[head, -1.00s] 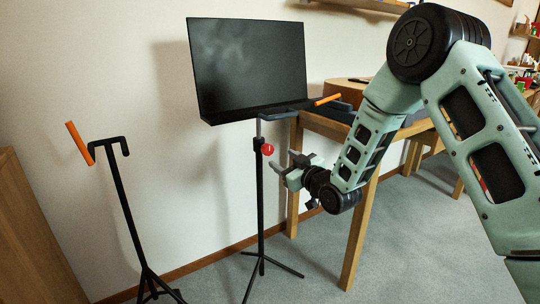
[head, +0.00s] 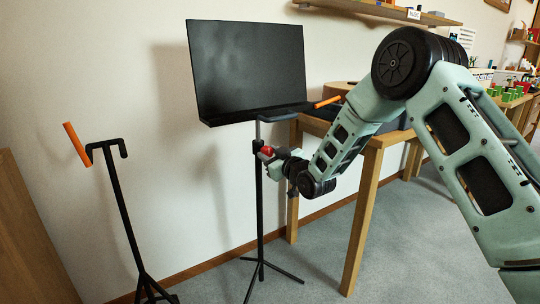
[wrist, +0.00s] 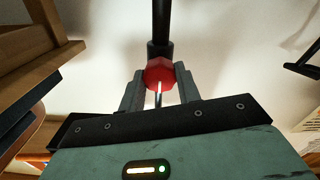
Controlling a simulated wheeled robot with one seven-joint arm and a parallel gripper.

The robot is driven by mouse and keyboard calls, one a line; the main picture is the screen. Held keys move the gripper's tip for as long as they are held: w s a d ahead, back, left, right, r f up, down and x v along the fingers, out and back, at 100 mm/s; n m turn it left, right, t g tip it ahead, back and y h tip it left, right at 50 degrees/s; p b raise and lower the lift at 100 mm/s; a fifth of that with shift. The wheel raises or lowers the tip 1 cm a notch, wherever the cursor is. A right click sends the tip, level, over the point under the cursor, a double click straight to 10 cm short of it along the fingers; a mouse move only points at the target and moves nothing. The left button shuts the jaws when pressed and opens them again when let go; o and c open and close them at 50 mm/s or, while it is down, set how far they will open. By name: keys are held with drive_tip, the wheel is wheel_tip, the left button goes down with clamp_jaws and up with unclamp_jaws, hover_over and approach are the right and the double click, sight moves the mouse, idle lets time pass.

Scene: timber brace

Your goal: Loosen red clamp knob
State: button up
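The red clamp knob (head: 267,151) sits on the side of the black collar of the stand post (head: 259,200), below the dark panel (head: 247,70). In the wrist view the knob (wrist: 160,72) shows as a red faceted disc with a pale line across it. My gripper (head: 270,155) is at the knob, reaching in from the right. In the wrist view its two grey fingers (wrist: 160,85) stand close on either side of the knob, with no clear gap, and look shut on it. The fingers partly hide the knob's sides.
A wooden table (head: 367,200) stands just right of the post, under my arm. An orange-handled bar (head: 327,102) is near the panel's lower right. A second black stand (head: 122,205) with an orange handle (head: 77,144) is at left. The floor between the stands is clear.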

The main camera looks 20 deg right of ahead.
drive_tip(key=shift+n, duration=0.3)
drive_tip(key=n+b, duration=0.1)
drive_tip(key=n, duration=0.1)
drive_tip(key=shift+a+f+n+b, duration=0.1)
drive_tip(key=shift+n+b, duration=0.25)
drive_tip(key=shift+n, duration=0.05)
drive_tip(key=n+b, duration=0.1)
drive_tip(key=n, duration=0.2)
drive_tip(key=shift+n+b, duration=0.3)
drive_tip(key=n+b, duration=0.1)
drive_tip(key=n, duration=0.2)
drive_tip(key=shift+n, duration=0.3)
drive_tip(key=n+b, duration=0.2)
drive_tip(key=n, duration=0.1)
drive_tip(key=shift+n, duration=0.4)
drive_tip(key=n+b, duration=0.2)
drive_tip(key=n, duration=0.3)
drive_tip(key=shift+f, duration=0.1)
drive_tip(key=shift+n+b, duration=0.65)
drive_tip(key=shift+n, duration=1.65)
